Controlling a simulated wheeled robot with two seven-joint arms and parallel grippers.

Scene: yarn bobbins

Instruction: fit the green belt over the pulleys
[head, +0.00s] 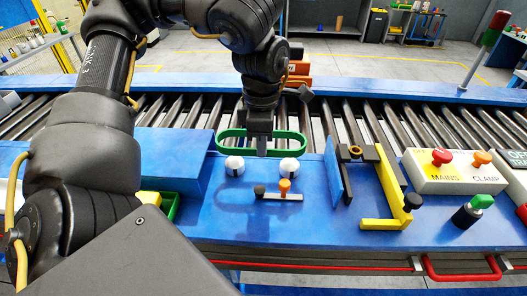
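The green belt (230,151) is a long oval loop. It shows just behind and above the two pulleys in the head view. The two pulleys, a left one (234,165) and a right one (290,167), are white and round with dark marks, on the blue bench top. My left gripper (262,150) points down at the middle of the belt. Its fingers look closed on the near side of the loop and hide part of it. The belt looks apart from the pulleys, but its exact height is hard to tell. My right gripper is not in view.
A small lever with an orange knob (285,185) sits in front of the pulleys. To the right are a yellow bracket (388,222), a blue upright plate (338,180) and a control box (440,184) with buttons. A roller conveyor (340,120) runs behind.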

